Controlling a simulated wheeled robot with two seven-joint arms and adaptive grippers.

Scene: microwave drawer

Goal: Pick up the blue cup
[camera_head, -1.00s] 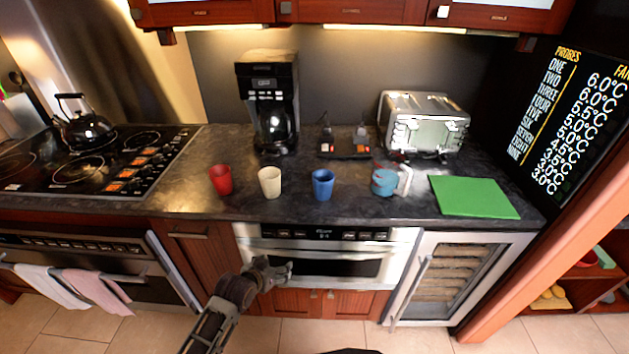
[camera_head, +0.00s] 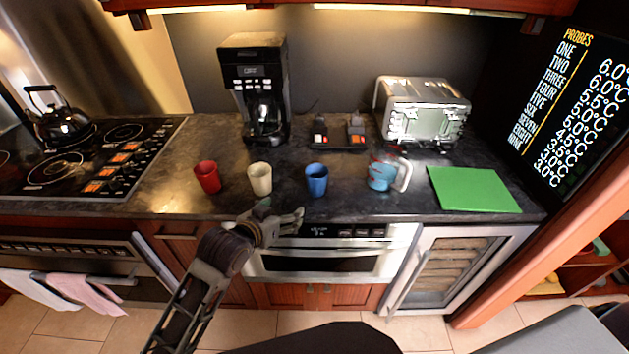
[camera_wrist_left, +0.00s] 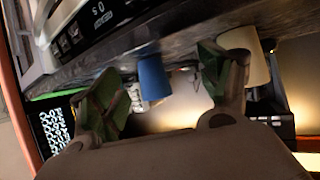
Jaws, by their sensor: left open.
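The blue cup (camera_head: 316,180) stands upright on the dark counter (camera_head: 390,208) near its front edge, between the cream cup (camera_head: 260,178) and a blue mug (camera_head: 382,174). My left gripper (camera_head: 296,220) is at the counter's front edge, a little below and left of the blue cup, open and empty. In the left wrist view, the open left gripper (camera_wrist_left: 165,85) has its fingers spread, with the blue cup (camera_wrist_left: 154,78) showing between them, beyond the fingertips. The cream cup (camera_wrist_left: 245,55) shows partly behind one finger. My right gripper is not in view.
A red cup (camera_head: 208,177) stands left of the cream cup. A coffee maker (camera_head: 255,90) and a toaster (camera_head: 422,110) stand behind the cups. A green board (camera_head: 473,189) lies at right. The microwave drawer (camera_head: 320,262) is below the counter.

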